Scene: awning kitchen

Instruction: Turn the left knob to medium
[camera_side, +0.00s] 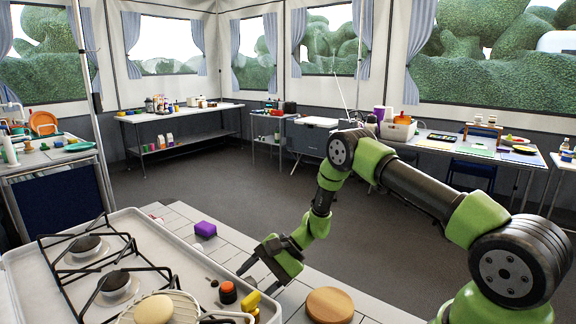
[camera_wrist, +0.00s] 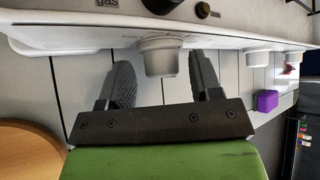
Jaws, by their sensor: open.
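The leftmost knob in view (camera_wrist: 158,50) is a pale round knob on the front edge of the stove, in the wrist view. My gripper (camera_wrist: 161,62) is open, with one dark finger on each side of this knob and a visible gap on both sides. Whether the fingertips reach fully around it is hard to tell. No setting mark on the knob is readable.
A purple block (camera_side: 205,229) lies on the tiled counter beyond my gripper. A round wooden board (camera_side: 329,304) lies on the near side. An orange-topped jar (camera_side: 228,291) and a yellow item (camera_side: 251,301) stand close to the fingers.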

